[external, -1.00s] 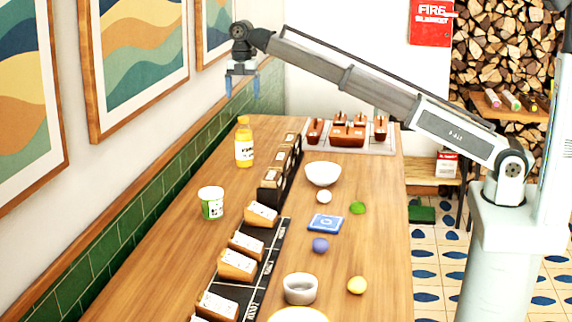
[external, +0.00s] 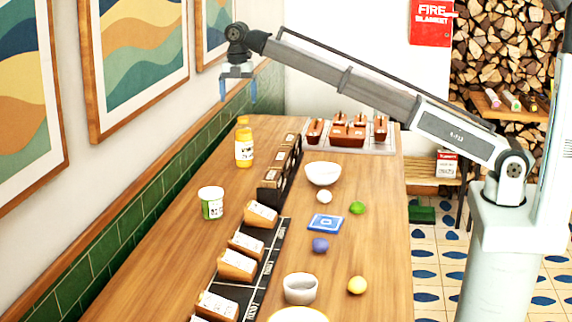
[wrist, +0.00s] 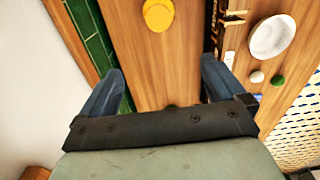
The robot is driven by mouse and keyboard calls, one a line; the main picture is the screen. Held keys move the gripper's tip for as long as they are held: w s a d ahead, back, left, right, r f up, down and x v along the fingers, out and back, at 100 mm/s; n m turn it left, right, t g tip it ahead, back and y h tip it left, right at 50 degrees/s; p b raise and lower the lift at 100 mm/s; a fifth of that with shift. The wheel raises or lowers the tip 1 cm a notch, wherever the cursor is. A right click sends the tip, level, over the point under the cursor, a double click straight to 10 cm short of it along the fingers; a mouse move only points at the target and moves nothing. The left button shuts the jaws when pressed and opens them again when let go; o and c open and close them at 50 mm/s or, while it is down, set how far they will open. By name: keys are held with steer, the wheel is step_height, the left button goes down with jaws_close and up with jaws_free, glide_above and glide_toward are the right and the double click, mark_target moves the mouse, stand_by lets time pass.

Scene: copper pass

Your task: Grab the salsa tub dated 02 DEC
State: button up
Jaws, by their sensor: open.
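Several orange-brown tubs with white labels, such as this one (external: 262,213), another (external: 236,264) and a near one (external: 217,305), sit in a line along a black strip (external: 272,262) on the wooden counter. Their dates are too small to read, so I cannot tell which is dated 02 DEC. My gripper (external: 238,92) is open and empty, high above the far left of the counter, well away from these tubs. In the wrist view my gripper (wrist: 160,85) has its blue fingers spread over bare wood.
A yellow bottle (external: 244,150) stands below my gripper; its top shows in the wrist view (wrist: 158,15). A black rack (external: 270,188), a green-white tub (external: 211,203), a white bowl (external: 323,174), a blue box (external: 325,223) and a grey bowl (external: 300,289) stand around. The wall borders the left.

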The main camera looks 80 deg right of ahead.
steer(key=a+f+n, duration=0.2)
steer(key=a, duration=1.1)
steer(key=a+f+n, duration=0.1)
steer(key=a+f, duration=0.2)
steer(key=a, duration=1)
steer(key=m, duration=3.6)
glide_above(211, 191)
step_height(211, 191, down, 2)
steer(key=f, duration=0.1)
step_height(211, 191, down, 13)
steer(key=shift+f, duration=0.15)
steer(key=c, duration=1.1)
